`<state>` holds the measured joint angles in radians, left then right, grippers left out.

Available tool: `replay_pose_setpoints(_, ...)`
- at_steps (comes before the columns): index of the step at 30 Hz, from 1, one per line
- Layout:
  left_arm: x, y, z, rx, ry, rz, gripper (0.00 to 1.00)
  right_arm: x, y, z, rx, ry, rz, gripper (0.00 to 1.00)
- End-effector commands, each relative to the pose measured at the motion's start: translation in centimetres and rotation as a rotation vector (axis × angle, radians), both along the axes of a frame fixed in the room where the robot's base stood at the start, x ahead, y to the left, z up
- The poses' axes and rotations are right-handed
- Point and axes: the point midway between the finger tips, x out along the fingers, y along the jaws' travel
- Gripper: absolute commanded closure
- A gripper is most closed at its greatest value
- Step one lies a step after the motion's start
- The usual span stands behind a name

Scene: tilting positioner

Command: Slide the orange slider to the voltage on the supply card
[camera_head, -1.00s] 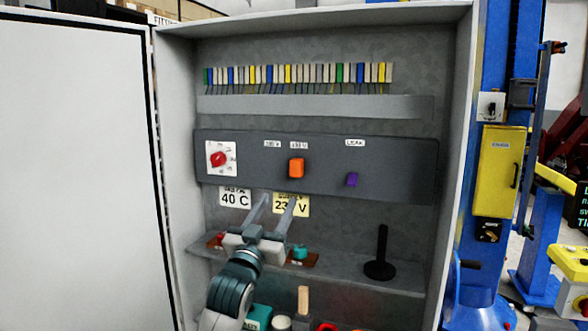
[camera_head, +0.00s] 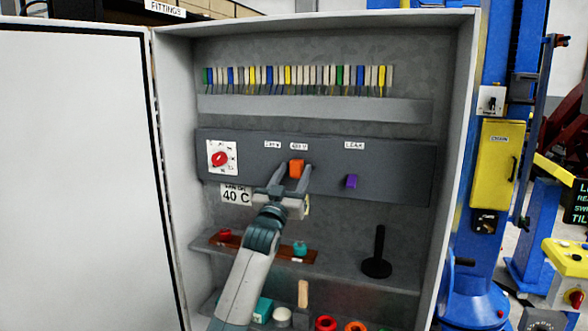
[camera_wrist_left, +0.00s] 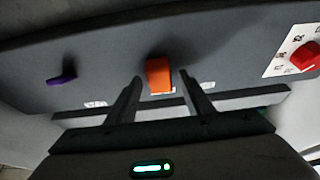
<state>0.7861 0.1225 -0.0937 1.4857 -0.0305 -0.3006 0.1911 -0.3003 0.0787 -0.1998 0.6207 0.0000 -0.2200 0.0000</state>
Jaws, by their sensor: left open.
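The orange slider (camera_head: 296,168) sits on the dark panel (camera_head: 400,170) inside the cabinet, below two small white labels, the right one just above it. My left gripper (camera_head: 291,172) is open, with its fingers to either side of the slider's lower part in the head view. In the left wrist view the slider (camera_wrist_left: 159,75) stands between the two open fingertips (camera_wrist_left: 160,82), with a gap on each side. The yellow supply card is almost wholly hidden behind my left gripper; only a sliver (camera_head: 307,206) shows. My right gripper is not in view.
A red knob (camera_head: 219,159) is left of the slider and a purple slider (camera_head: 351,181) is right of it. A white 40 C card (camera_head: 236,195) hangs below the knob. A black stand (camera_head: 378,254) and small parts occupy the shelf below. The open door (camera_head: 80,180) is at left.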

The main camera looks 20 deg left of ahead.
Motion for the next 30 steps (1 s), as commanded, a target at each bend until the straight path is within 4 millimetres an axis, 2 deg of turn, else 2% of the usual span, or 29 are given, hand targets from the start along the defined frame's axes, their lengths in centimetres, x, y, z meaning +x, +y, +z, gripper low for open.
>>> replay_pose_setpoints(11, 0.3, 0.0, 0.1, 0.0, 0.0, 0.0, 0.53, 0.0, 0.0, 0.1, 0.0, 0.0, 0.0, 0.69)
replay_pose_setpoints(15, 0.3, 0.0, 0.1, 0.0, 0.0, 0.0, 0.87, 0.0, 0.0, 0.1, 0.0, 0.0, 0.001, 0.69)
replay_pose_setpoints(17, 0.3, 0.0, 0.1, 0.0, 0.0, 0.0, 1.0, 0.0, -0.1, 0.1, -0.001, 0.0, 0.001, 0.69)
replay_pose_setpoints(23, 0.3, 0.4, 0.1, 0.002, 0.0, 0.001, 1.0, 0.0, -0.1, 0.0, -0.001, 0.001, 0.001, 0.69)
replay_pose_setpoints(26, 0.4, 1.5, 0.0, 0.001, 0.001, 0.002, 1.0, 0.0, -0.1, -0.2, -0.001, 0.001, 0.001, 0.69)
replay_pose_setpoints(30, 0.5, 4.1, -0.1, 0.005, 0.002, 0.004, 1.0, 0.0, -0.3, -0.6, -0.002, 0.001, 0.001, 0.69)
